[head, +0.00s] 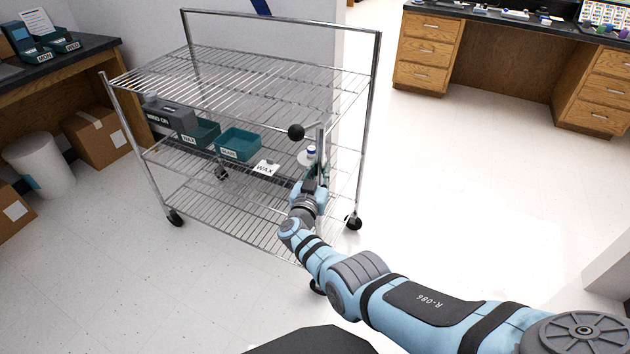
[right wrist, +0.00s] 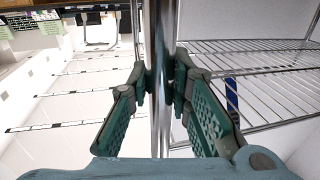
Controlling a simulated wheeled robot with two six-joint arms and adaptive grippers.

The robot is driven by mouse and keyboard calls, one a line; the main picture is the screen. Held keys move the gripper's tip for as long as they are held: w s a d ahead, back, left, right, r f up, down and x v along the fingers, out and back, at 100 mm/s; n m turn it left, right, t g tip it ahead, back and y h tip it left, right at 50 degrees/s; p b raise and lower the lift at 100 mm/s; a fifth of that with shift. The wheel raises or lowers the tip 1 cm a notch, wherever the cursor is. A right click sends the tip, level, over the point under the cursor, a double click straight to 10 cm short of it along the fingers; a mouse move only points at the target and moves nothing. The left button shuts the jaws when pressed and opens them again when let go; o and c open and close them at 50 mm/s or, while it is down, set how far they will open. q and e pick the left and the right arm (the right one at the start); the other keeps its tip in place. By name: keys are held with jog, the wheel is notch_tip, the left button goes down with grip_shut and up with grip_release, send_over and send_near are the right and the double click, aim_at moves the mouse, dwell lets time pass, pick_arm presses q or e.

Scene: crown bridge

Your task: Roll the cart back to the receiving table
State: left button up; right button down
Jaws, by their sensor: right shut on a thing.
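The cart (head: 232,78) is a chrome wire rack with several shelves, a raised rail at its back and black casters. It stands upright on the pale floor, left of centre in the head view. My right gripper (head: 318,172) is at the cart's near right side. In the right wrist view, the right gripper (right wrist: 160,84) is shut on a vertical chrome post (right wrist: 161,25) of the cart, with a pad on each side. My left gripper is not in view. A wooden table (head: 95,55) is at the left and a dark-topped bench (head: 425,50) at the back right; no label shows which is the receiving table.
A white bin (head: 40,165) and cardboard boxes (head: 98,135) stand at the left. Floor right of the cart is clear.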

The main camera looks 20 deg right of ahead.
jog(key=shift+w+a+f, duration=0.1)
jog(key=shift+w+a, duration=0.15)
jog(key=shift+a, duration=0.05)
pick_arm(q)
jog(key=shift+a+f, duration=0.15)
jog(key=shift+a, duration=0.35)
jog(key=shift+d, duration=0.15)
pick_arm(e)
jog(key=c, duration=1.4)
grip_release()
jog(key=shift+w, duration=0.1)
jog(key=shift+c, duration=0.2)
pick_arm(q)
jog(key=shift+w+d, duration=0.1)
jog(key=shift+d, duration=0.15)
pick_arm(e)
jog(key=shift+a, duration=0.1)
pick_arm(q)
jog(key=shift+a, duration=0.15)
pick_arm(e)
jog(key=v, duration=0.7)
jog(key=shift+s, duration=0.25)
